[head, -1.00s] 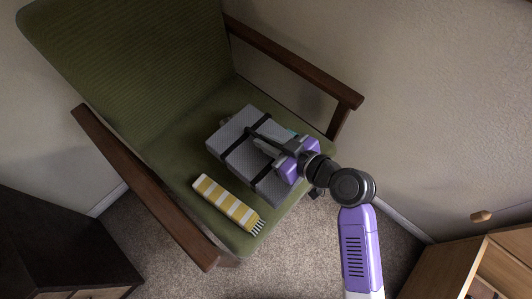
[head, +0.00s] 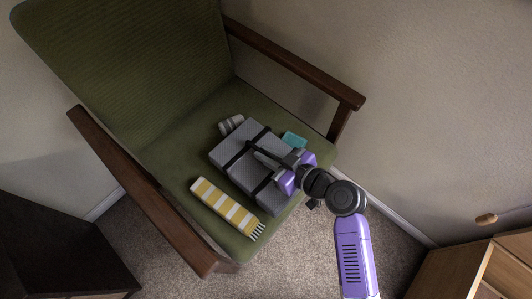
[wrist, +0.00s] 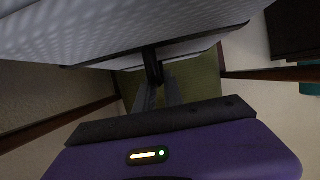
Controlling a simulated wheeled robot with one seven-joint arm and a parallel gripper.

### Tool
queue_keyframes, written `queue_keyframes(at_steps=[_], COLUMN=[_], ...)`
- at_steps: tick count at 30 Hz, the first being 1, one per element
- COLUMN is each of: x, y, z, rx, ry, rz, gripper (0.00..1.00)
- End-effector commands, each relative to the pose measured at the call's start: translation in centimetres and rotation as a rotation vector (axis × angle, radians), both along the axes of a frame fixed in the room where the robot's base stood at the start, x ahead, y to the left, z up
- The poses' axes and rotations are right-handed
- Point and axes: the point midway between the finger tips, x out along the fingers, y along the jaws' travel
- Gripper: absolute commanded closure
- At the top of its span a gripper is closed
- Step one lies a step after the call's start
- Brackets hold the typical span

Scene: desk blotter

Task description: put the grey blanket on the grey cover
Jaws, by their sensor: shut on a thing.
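A grey patterned block with dark straps (head: 231,153), which looks like the folded grey blanket, is over the front of the green chair seat. My gripper (head: 262,157) is shut on it at a dark strap. In the wrist view the block (wrist: 110,25) fills the top, with the fingers (wrist: 158,92) at the strap. I cannot tell whether it touches the seat. A smaller grey, light-banded roll (head: 231,124) lies behind it, partly hidden. I cannot tell for certain which grey thing is the cover.
A yellow-and-white striped, fringed cloth (head: 227,206) lies left of the block, near the seat's front edge. A teal thing (head: 294,140) lies behind my gripper. Wooden armrests (head: 140,185) flank the green seat (head: 180,150); its back left is clear.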

Motion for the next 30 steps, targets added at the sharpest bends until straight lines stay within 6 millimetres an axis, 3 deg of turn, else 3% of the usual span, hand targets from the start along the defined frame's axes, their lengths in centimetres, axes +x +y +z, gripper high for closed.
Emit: queue_keyframes(at_steps=[14, 15, 18, 30], x=[0.06, 0.0, 0.01, 0.06], y=[0.02, 0.01, 0.0, -0.04], z=[-0.74, -0.87, -0.86, -0.27], rx=[0.001, -0.001, 0.0, 0.001], ry=[-0.002, -0.001, 0.0, -0.001], rz=[-0.001, 0.0, 0.0, -0.001], gripper=[1.0, 0.8, 0.66, 0.66])
